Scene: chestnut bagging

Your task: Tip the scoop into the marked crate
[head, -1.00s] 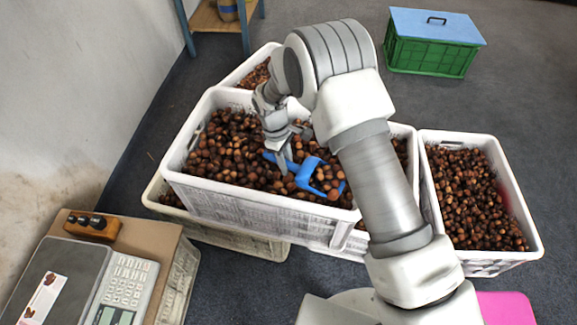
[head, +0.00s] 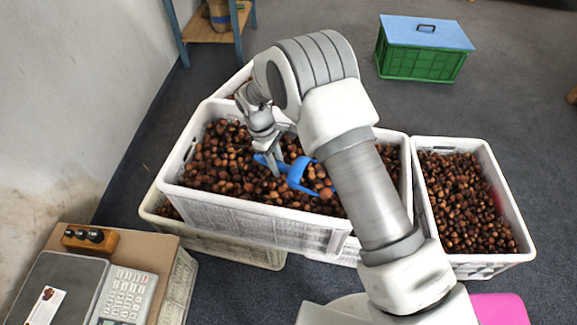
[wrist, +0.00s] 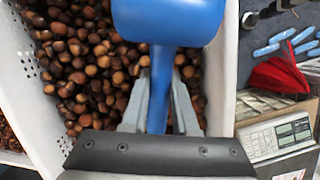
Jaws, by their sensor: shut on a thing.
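My gripper (head: 276,166) is shut on the handle of the blue scoop (head: 300,174). It holds the scoop over the large white crate (head: 250,218) of chestnuts in the middle. In the wrist view, the gripper fingers (wrist: 160,88) clasp the handle, and the bowl of the scoop (wrist: 168,18) is cut off at the top edge. The inside of the bowl is hidden there. In the head view, chestnuts show at the scoop, but I cannot tell whether they are in it or below it. No clear mark shows on any crate.
Another white crate of chestnuts (head: 528,252) stands at the right, with a reddish patch inside. A scale (head: 120,296) sits at front left. A green crate with a blue lid (head: 424,58) stands at the back, with bare floor around it.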

